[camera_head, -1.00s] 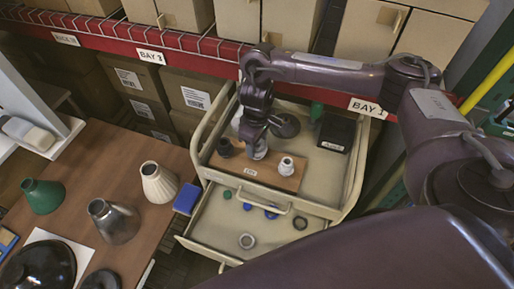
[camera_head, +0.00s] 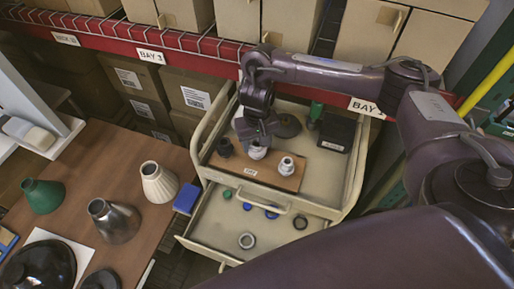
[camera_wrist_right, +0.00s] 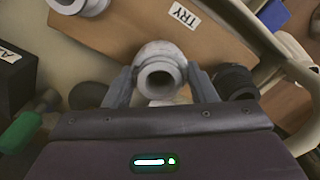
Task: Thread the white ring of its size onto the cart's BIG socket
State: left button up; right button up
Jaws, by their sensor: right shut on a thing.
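My right gripper (camera_head: 258,140) is at the pale middle socket (camera_head: 258,153). In the right wrist view its fingers stand either side of a white ring (camera_wrist_right: 160,50), shut on it. My left gripper is not in view.
A black box (camera_head: 337,133) and a dark round piece (camera_head: 286,125) stand on the cart. A table (camera_head: 150,225) with lamp shades is at left.

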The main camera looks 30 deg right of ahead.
jog(key=m, duration=0.5)
jog(key=shift+s+f, duration=0.3)
jog(key=shift+f, duration=0.05)
jog(key=o, duration=0.8)
jog(key=shift+o, duration=0.9)
jog(key=shift+w+r, duration=0.1)
jog(key=shift+w, duration=0.1)
